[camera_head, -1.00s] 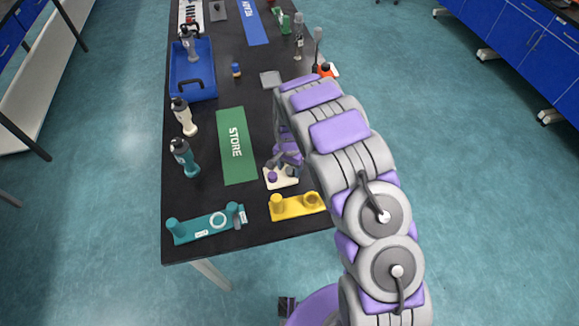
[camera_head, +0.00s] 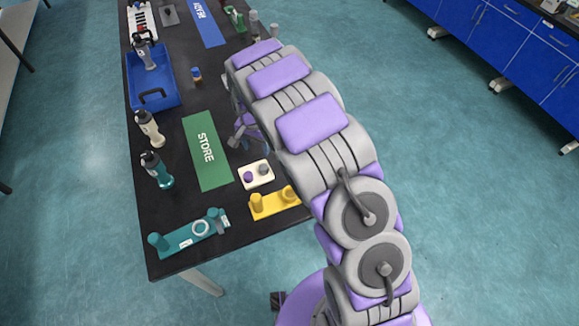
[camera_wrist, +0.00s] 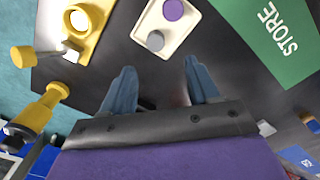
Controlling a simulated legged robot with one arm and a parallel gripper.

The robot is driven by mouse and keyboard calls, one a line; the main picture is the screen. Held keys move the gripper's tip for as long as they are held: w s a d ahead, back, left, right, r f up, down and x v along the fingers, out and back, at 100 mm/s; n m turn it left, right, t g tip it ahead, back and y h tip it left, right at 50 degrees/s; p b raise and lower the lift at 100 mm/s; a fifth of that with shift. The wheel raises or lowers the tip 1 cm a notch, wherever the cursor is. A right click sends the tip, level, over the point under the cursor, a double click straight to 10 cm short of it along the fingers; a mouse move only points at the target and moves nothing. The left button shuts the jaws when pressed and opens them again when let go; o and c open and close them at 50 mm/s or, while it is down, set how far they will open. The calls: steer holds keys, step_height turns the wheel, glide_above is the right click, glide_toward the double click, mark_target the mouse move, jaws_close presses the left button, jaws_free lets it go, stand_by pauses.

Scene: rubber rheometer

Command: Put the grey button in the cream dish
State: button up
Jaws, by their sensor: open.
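The cream dish (camera_head: 243,180) lies on the black table between the green STORE mat and the yellow fixture. The grey button (camera_head: 264,169) sits in the dish, on its right side, beside a purple button (camera_head: 248,177). In the wrist view the grey button (camera_wrist: 155,40) and the purple button (camera_wrist: 173,9) both rest on the cream dish (camera_wrist: 186,27). My gripper (camera_wrist: 158,68) is open, its two blue fingers apart and empty, and the grey button lies beyond the fingertips. In the head view my gripper (camera_head: 238,136) is partly hidden by my arm.
A yellow fixture (camera_head: 270,206) and a teal fixture (camera_head: 178,243) stand near the front edge. The STORE mat (camera_head: 206,152) lies behind. Bottles (camera_head: 157,170) (camera_head: 149,128) and a blue tray (camera_head: 166,95) are at the left.

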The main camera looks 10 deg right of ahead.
steer(key=s+d+r+n, duration=0.2)
steer(key=s+d+r, duration=1)
steer(key=s+r, duration=0.3)
steer(key=s+d+r+n+g, duration=0.1)
steer(key=s+d+r, duration=0.1)
steer(key=s, duration=1)
steer(key=s+d+r+n, duration=0.2)
steer(key=s+r, duration=0.2)
steer(key=s, duration=0.9)
steer(key=shift+d+r+g, duration=0.15)
steer(key=shift+r+g, duration=0.2)
steer(key=shift+g, duration=0.05)
steer(key=shift+w+d, duration=0.15)
